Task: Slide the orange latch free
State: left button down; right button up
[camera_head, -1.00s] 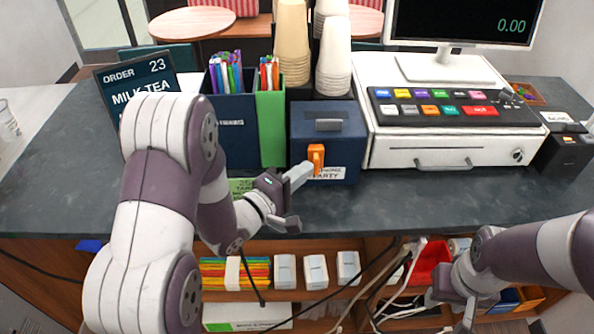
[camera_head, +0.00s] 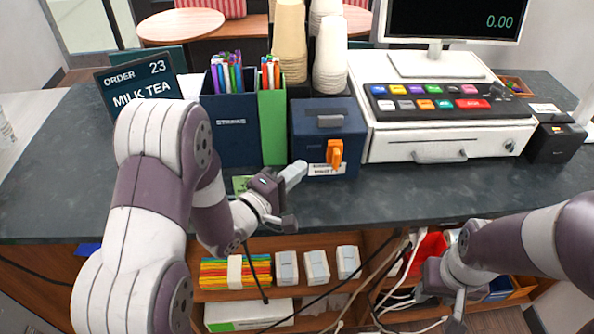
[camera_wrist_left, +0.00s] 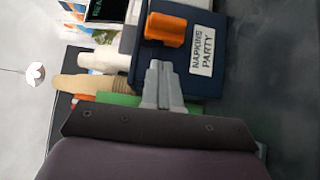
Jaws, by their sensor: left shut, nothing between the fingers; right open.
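The orange latch (camera_head: 334,154) is on the front of a dark blue box (camera_head: 302,133) with a grey top handle, towards the right of its front face. The latch also shows in the left wrist view (camera_wrist_left: 165,29). My left gripper (camera_head: 298,168) is shut and empty, at the box's lower left and apart from the latch. In the left wrist view its fingers (camera_wrist_left: 158,68) are together, pointing at the box front beside the latch. My right gripper (camera_head: 457,308) is open and low at the right, in front of the shelves.
The counter front (camera_head: 400,205) is clear.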

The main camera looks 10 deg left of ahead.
pick_arm(q)
jog(key=b+v, duration=0.1)
jog(key=v, duration=0.6)
jog(key=shift+s, duration=0.55)
pick_arm(e)
jog(key=shift+w+d+f, duration=0.2)
jog(key=shift+d+f, duration=0.1)
jog(key=shift+f, duration=0.15)
jog(key=shift+w+d+f, duration=0.15)
jog(key=shift+d+f, duration=0.1)
jog(key=shift+f, duration=0.15)
jog(key=shift+s+a, duration=0.1)
jog(key=shift+a, duration=0.05)
